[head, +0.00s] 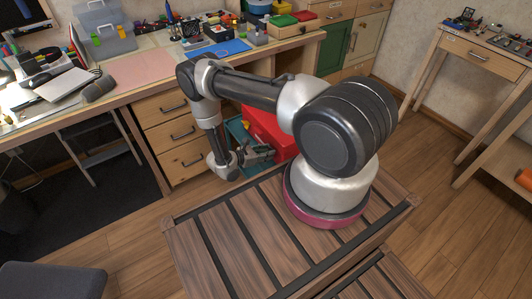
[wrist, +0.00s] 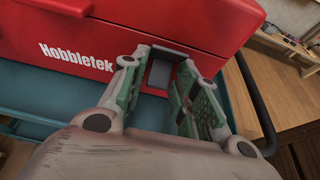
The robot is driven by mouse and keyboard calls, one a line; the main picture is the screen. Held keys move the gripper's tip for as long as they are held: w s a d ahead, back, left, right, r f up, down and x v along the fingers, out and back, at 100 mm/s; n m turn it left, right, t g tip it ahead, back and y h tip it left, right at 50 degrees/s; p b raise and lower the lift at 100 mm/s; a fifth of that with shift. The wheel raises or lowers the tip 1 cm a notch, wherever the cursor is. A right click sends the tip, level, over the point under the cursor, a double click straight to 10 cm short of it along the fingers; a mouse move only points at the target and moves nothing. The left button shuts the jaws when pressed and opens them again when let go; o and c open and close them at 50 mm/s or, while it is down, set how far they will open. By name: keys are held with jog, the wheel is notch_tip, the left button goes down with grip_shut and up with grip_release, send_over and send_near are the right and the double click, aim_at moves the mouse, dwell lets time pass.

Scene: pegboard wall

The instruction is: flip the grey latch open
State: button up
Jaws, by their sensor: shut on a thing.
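The red toolbox (wrist: 215,25), marked "Hobbletek", fills the upper part of the wrist view. It also shows in the head view (head: 266,124), partly behind my arm. The grey latch (wrist: 159,73) is a small plate on the front of the toolbox, in a dark recess. My gripper (wrist: 157,88) is at the toolbox front, with its green-padded fingers on either side of the latch, shut on it. In the head view my gripper (head: 260,154) is small and low against the toolbox. The exact contact at the fingertips is hard to see.
The toolbox sits on a teal cart (wrist: 55,105) with a dark rail (wrist: 255,95) at the right. A workbench with wooden drawers (head: 180,130) stands behind the cart. My base is on slatted wood in front. Open floor (head: 430,190) lies to the right.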

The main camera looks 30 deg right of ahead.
jog(key=shift+f+h, duration=0.45)
jog(key=shift+h, duration=0.55)
jog(key=shift+d+f+h, duration=0.1)
jog(key=shift+f+h, duration=0.05)
jog(key=shift+h, duration=0.65)
jog(key=shift+d+f+h, duration=0.1)
jog(key=shift+f+h, duration=0.05)
jog(key=shift+h, duration=0.65)
jog(key=o, duration=0.9)
jog(key=shift+c, duration=0.2)
jog(key=a, duration=0.7)
jog(key=shift+s+a+f, duration=0.15)
jog(key=shift+a+f, duration=0.1)
jog(key=shift+f, duration=0.05)
